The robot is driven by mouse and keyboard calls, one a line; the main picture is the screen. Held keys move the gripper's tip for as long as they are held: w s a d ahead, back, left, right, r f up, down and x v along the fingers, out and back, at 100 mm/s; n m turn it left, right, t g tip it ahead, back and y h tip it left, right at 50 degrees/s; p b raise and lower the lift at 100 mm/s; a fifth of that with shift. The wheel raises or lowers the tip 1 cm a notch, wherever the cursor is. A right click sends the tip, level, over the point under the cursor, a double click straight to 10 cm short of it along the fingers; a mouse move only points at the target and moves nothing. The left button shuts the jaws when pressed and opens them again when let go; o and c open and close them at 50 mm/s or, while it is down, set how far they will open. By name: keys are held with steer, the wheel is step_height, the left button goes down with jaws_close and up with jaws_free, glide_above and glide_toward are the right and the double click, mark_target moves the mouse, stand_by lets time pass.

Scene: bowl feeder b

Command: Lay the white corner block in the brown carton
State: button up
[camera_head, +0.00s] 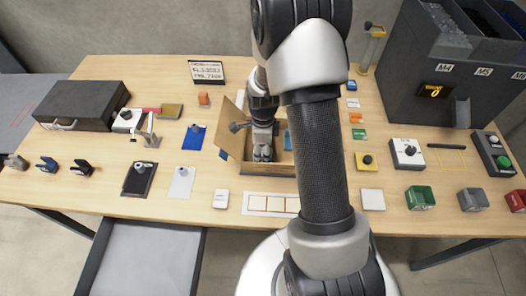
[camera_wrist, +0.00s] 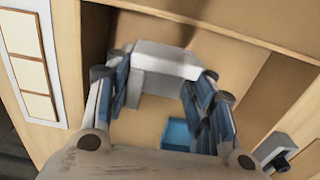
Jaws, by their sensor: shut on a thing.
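The brown carton (camera_head: 268,170) stands open near the middle of the table, with a flap (camera_head: 235,140) out at its left. My gripper (camera_head: 262,154) is over the carton's opening, between its walls in the head view. In the wrist view my gripper (camera_wrist: 165,82) is shut on the white corner block (camera_wrist: 168,58), an angled pale piece held between the blue-padded fingers. Carton walls surround the block in that view; I cannot tell whether it touches the floor. In the head view the block is hard to tell from the fingers.
A blue tray-like piece (camera_wrist: 176,133) lies inside the carton. A white strip with framed cells (camera_head: 270,204) lies in front of it, and a blue card (camera_head: 194,137) to its left. My arm hides part of the table right of the carton.

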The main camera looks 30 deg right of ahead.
steer(key=shift+r, duration=0.1)
steer(key=o, duration=0.6)
